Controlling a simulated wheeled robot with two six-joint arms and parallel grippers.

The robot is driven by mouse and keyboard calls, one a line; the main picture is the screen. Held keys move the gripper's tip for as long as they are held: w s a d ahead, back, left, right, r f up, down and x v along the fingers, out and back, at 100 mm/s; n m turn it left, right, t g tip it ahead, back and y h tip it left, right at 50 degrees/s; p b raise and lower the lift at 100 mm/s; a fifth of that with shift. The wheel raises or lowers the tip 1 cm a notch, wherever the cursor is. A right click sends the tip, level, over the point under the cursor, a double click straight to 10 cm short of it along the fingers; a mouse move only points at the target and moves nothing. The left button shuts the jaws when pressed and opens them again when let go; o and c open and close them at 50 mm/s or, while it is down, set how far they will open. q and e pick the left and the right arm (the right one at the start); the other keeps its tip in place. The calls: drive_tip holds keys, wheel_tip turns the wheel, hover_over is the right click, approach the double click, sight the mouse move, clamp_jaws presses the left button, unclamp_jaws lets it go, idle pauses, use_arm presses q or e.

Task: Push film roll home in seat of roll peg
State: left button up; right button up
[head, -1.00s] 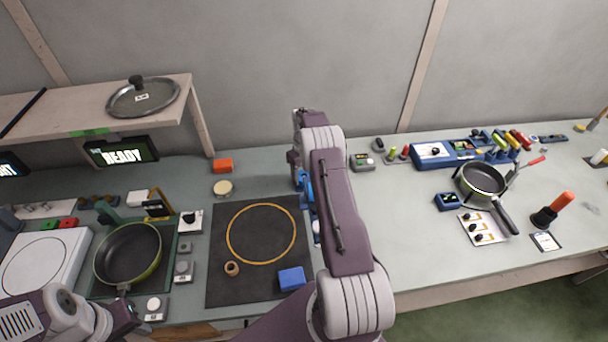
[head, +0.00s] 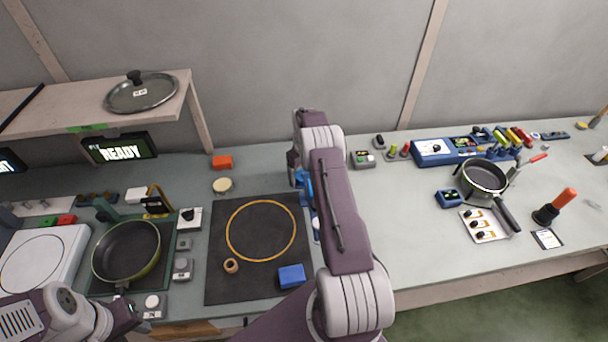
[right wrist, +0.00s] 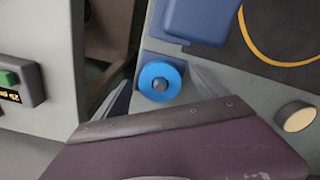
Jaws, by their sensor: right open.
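The film roll (right wrist: 148,76) shows in the right wrist view as a bright blue ring. The grey roll peg (right wrist: 160,85) shows in its central hole, so the roll is around the peg. How deep it sits cannot be told. My right gripper (right wrist: 160,77) is open, with one finger on each side of the roll; contact is unclear. In the head view my right arm hides most of that spot, and only blue bits show beside it. My left gripper (head: 132,311) is at the lower left, cut off from clear view, away from the roll.
A dark mat (head: 222,283) with an orange ring, a small brown ring (head: 231,266) and a blue block (head: 291,276) lies left of my right arm. A green pan (head: 126,251) stands further left. The bench right of the arm is fairly clear up to a saucepan (head: 484,176).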

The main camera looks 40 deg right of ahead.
wheel_tip(320, 180, up, 9)
drive_tip(key=shift+r+b, duration=0.1)
drive_tip(key=shift+b, duration=0.35)
drive_tip(key=shift+a, duration=0.1)
idle(0.4)
drive_tip(key=w+a+r+n+t, duration=0.1)
drive_tip(key=w+a+r+n, duration=0.15)
drive_tip(key=a+r, duration=0.75)
drive_tip(key=s+a+r, duration=0.2)
drive_tip(key=s+a, duration=0.3)
drive_tip(key=a, duration=0.3)
drive_tip(key=s+a+f+m, duration=0.1)
drive_tip(key=s+a+f, duration=0.2)
drive_tip(key=s, duration=0.7)
drive_tip(key=s+a+f+m, duration=0.1)
drive_tip(key=s+a+f, duration=0.3)
drive_tip(key=s, duration=0.6)
drive_tip(key=shift+f, duration=1.15)
